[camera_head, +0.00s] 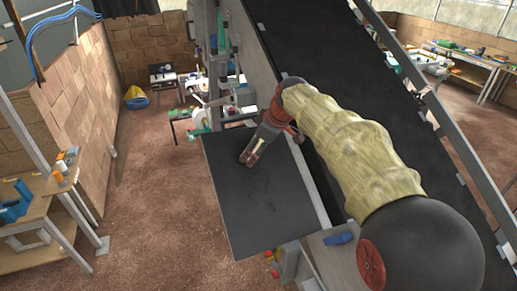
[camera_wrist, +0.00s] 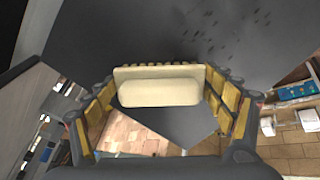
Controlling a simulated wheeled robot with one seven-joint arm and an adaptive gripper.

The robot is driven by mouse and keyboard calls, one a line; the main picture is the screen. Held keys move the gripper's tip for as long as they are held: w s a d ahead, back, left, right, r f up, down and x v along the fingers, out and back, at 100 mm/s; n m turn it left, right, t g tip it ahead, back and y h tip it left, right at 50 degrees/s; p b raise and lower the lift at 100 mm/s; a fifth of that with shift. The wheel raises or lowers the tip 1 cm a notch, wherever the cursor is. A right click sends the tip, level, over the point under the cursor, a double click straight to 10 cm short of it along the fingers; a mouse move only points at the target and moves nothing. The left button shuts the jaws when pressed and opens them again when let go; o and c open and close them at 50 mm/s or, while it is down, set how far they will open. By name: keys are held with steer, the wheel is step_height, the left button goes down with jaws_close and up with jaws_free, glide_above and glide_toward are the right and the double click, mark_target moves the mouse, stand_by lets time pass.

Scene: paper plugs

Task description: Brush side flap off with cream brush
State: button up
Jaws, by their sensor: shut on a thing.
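The cream brush (camera_wrist: 160,92) shows large in the wrist view, between the yellow-padded fingers of my gripper (camera_wrist: 161,76). My gripper is shut on it. In the head view my gripper (camera_head: 254,150) is over the upper part of the side flap (camera_head: 247,214), a flat dark panel beside the conveyor. The brush is only a small pale patch there, and I cannot tell whether it touches the flap. The flap's dark surface (camera_wrist: 255,62) fills the top of the wrist view, with dark specks at upper right. Faint dark specks also show on it in the head view.
A black sloping conveyor belt (camera_head: 330,50) with metal side rails runs along the flap's right. A blue item (camera_head: 340,238) sits by the flap's lower right. A wooden workbench (camera_head: 40,205) stands at left. The brown floor (camera_head: 150,220) left of the flap is open.

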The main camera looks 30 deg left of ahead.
mark_target(259, 183)
steer(key=shift+s+a, duration=0.3)
steer(key=shift+s, duration=0.25)
steer(key=s+d+f+b, duration=0.1)
steer(key=b, duration=0.2)
steer(key=shift+d+f, duration=0.15)
steer(key=shift+s+d+f+b, duration=0.3)
steer(key=shift+s+d+b, duration=0.25)
steer(key=shift+b, duration=0.3)
steer(key=shift+s+d+f+b, duration=0.4)
steer(key=shift+d+b, duration=0.25)
steer(key=shift+b, duration=0.25)
steer(key=shift+s+d+f+b, duration=0.25)
steer(key=shift+s+d+b, duration=0.3)
steer(key=shift+b, duration=0.3)
steer(key=shift+s+d+f+b, duration=0.25)
steer(key=shift+d+f+b, duration=0.25)
steer(key=shift+b, duration=0.4)
steer(key=shift+s+d+f+b, duration=0.4)
steer(key=shift+s+d+b, duration=0.25)
steer(key=shift+b, duration=0.3)
